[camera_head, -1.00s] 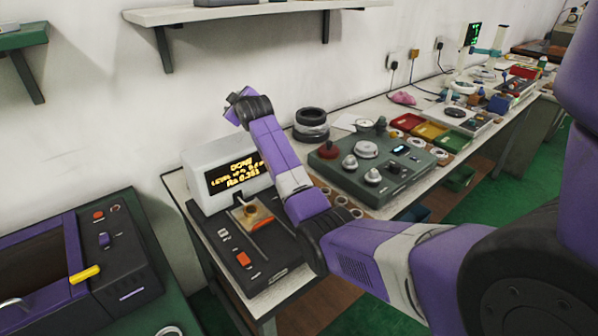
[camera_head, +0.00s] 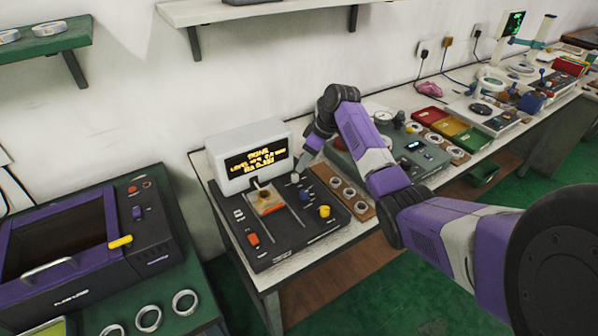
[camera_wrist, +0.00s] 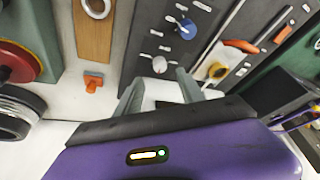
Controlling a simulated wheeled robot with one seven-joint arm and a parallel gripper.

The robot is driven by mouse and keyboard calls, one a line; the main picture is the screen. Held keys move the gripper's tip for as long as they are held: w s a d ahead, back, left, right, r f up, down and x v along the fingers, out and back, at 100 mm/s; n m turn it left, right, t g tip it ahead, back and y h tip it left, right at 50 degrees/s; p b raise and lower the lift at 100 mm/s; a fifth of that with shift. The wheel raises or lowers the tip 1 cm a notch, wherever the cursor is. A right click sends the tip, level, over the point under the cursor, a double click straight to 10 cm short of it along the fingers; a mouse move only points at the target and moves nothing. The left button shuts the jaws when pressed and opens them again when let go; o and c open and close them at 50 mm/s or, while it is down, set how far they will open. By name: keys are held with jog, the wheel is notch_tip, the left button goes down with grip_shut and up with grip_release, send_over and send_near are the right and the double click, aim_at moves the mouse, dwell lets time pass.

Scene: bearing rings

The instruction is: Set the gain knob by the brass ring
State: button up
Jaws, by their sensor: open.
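A black instrument panel (camera_head: 275,240) with a white display box (camera_head: 232,148) behind it lies on the bench. The brass ring (camera_wrist: 217,70) sits on a small plate on the panel; the plate (camera_head: 265,202) shows in the head view. The panel carries a grey knob (camera_head: 295,177), a blue knob (camera_head: 303,194) and a yellow knob (camera_head: 324,211). I cannot read which is the gain knob. In the wrist view the silver-grey knob (camera_wrist: 160,64) lies just beyond my fingertips and the blue knob (camera_wrist: 185,28) farther off. My gripper (camera_wrist: 160,85) is open and empty, above the panel's back edge.
A wooden strip with several rings (camera_head: 349,193) lies right of the panel. Beyond it stands a grey-green control box (camera_head: 420,150), then red, yellow and green trays (camera_head: 448,128). A purple-framed machine (camera_head: 60,240) stands on the left bench. The display box is close beside my gripper.

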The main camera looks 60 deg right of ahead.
aim_at(296, 176)
jog(key=shift+x, duration=3.55)
grip_shut()
